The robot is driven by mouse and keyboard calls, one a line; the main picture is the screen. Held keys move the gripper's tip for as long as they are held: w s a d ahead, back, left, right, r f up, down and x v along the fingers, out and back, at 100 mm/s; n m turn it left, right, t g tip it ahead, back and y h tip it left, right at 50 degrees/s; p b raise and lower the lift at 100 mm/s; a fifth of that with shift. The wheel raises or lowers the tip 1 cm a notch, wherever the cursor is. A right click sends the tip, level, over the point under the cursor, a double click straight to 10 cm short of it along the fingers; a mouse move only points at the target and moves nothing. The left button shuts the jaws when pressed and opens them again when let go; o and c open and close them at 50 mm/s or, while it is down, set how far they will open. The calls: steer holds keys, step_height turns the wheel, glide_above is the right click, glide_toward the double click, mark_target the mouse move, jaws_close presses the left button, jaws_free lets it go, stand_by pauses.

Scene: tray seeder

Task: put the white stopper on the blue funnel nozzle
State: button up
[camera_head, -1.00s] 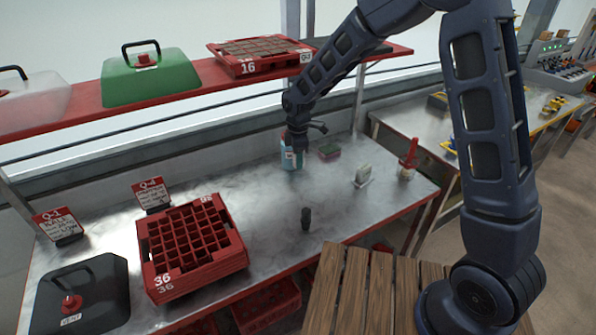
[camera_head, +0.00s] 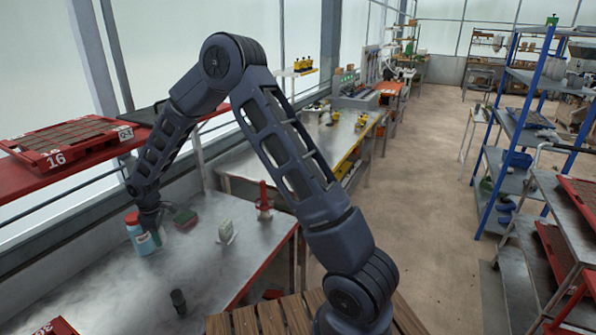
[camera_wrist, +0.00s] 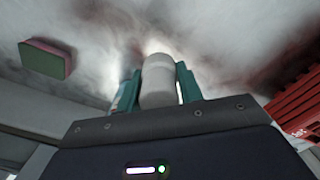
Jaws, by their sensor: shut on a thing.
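My gripper (camera_wrist: 158,88) is shut on a pale whitish cylinder, which I take to be the white stopper (camera_wrist: 158,78), held between its two teal fingers in the wrist view. In the head view my gripper (camera_head: 150,226) is low over the metal bench, close to a light-blue bottle with a red cap (camera_head: 140,236); the stopper cannot be made out there. I cannot pick out the blue funnel nozzle in either view. Blue items (camera_head: 517,158) sit on a distant shelf, too small to identify.
The metal bench (camera_head: 120,290) holds a green-and-pink sponge (camera_head: 185,218), a pale block (camera_head: 225,232), a red-handled tool (camera_head: 264,203) and a dark upright cylinder (camera_head: 178,302). A blue-posted rack (camera_head: 492,135) stands at right. The floor (camera_head: 420,220) between is clear.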

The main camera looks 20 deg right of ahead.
steer(key=w+d+f+m, duration=0.3)
steer(key=w+d+m, duration=0.3)
steer(key=w, duration=0.5)
steer(key=w+d+r+m, duration=0.1)
steer(key=w+d+r, duration=0.1)
steer(key=w+d, duration=0.65)
steer(key=w+d+r+m, duration=0.25)
steer(key=w+d, duration=0.25)
steer(key=d, duration=0.6)
steer(key=w+d+r+m, duration=0.1)
steer(key=w+d+r, duration=0.2)
steer(key=w+d, duration=0.55)
steer(key=w+d+r, duration=0.2)
steer(key=d+r, duration=0.3)
steer(key=d, duration=0.5)
steer(key=w+d+r, duration=0.1)
steer(key=d+r, duration=0.4)
steer(key=d, duration=0.4)
steer(key=w+d+r, duration=0.2)
steer(key=d+r, duration=0.3)
steer(key=d, duration=0.5)
step_height(320, 180, down, 19)
steer(key=shift+w+a+f, duration=0.1)
steer(key=shift+a+f, duration=0.05)
steer(key=shift+f, duration=0.15)
